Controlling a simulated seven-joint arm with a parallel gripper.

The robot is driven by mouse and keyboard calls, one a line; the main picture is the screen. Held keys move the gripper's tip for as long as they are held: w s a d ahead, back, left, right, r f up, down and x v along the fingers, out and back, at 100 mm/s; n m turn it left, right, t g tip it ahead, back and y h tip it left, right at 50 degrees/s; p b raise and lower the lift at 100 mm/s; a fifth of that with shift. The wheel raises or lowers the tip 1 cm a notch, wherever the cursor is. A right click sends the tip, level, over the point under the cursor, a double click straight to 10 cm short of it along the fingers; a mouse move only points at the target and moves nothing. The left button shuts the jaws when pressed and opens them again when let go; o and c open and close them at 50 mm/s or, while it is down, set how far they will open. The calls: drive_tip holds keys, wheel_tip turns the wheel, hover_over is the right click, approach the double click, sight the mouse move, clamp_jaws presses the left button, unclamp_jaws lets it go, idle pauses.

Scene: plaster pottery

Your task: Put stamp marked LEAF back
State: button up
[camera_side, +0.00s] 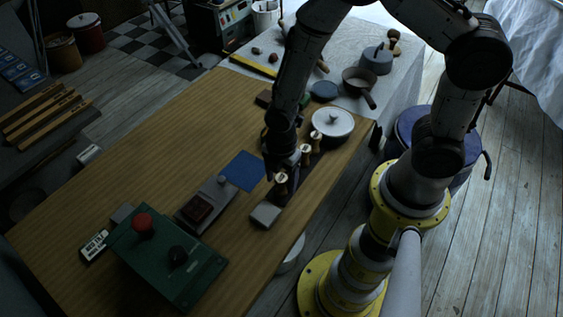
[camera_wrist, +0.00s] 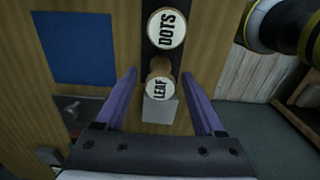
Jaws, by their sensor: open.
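The stamp marked LEAF (camera_wrist: 160,89) has a round white labelled top and a wooden handle. In the wrist view it lies between the two spread fingers of my gripper (camera_wrist: 159,76), with a gap on both sides. In the side view it appears to be the nearest stamp (camera_side: 281,185), at the near end of a dark rack (camera_side: 292,187), just beside my gripper (camera_side: 272,170). My gripper is open and holds nothing. The stamp marked DOTS (camera_wrist: 166,29) stands farther along the dark rack. The lower end of the LEAF stamp is hidden, so its seating is unclear.
A pale grey block (camera_side: 265,215) sits just past the LEAF stamp. A blue mat (camera_side: 242,171) lies left of the rack. A lidded white pot (camera_side: 333,122) stands behind. A green box (camera_side: 165,262) with a red button is at the front.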

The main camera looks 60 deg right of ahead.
sight(281, 177)
wheel_tip(281, 177, up, 10)
drive_tip(key=shift+f, duration=0.2)
drive_tip(key=s+d+r+m+t, duration=0.2)
drive_tip(key=d+r+m+t, duration=0.15)
drive_tip(key=r+m, duration=0.6)
drive_tip(key=s+d+r+m+t, duration=0.2)
drive_tip(key=s+d+r+m, duration=0.2)
drive_tip(key=s+r+m, duration=0.4)
drive_tip(key=v, duration=0.3)
drive_tip(key=shift+s+d, duration=0.15)
drive_tip(key=shift+s, duration=0.05)
drive_tip(key=shift+r+m, duration=0.1)
drive_tip(key=shift+m, duration=0.15)
